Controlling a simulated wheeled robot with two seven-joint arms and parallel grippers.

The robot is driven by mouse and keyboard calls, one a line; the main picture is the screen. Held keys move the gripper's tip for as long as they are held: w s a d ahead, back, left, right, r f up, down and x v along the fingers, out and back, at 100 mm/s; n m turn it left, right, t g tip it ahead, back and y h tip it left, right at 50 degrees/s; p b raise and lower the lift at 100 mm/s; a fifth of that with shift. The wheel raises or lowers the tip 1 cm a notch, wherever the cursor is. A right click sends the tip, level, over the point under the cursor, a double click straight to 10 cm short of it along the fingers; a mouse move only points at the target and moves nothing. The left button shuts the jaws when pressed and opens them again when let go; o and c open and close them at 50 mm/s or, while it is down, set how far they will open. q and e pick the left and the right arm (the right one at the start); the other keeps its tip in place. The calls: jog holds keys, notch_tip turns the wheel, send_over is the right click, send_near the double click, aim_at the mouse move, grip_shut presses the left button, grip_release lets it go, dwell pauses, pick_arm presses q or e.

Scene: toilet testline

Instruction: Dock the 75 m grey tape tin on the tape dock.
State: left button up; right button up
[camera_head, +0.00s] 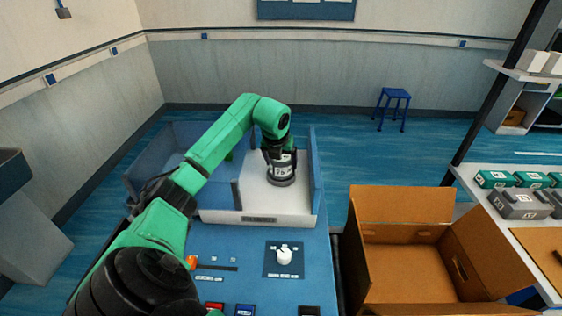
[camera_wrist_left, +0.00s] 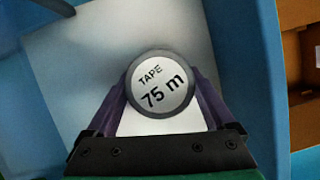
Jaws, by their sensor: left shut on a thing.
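The grey tape tin (camera_wrist_left: 160,84) fills the middle of the left wrist view, its round pale lid reading "TAPE 75 m". My left gripper (camera_head: 279,153) is shut on it, one finger on each side. In the head view the tin (camera_head: 283,166) hangs upright below the gripper, over the white platform (camera_head: 225,203) in the blue-walled bay. A dark ring shows at its bottom; I cannot tell whether it touches the platform. A label plate on the platform's front is unreadable, so I cannot tell which part is the tape dock. My right gripper is out of view.
Blue side walls (camera_head: 317,175) flank the platform. A dark pad (camera_head: 284,270) with a white shape lies on the blue table in front. An open cardboard box (camera_head: 405,262) stands to the right. Beyond it, a shelf holds green (camera_head: 495,179) and grey (camera_head: 520,205) boxes.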

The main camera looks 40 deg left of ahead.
pick_arm(q)
jog(key=shift+r, duration=0.15)
dwell(0.3)
jog(key=shift+f+b, duration=0.4)
jog(key=shift+f, duration=0.2)
jog(key=o, duration=1.4)
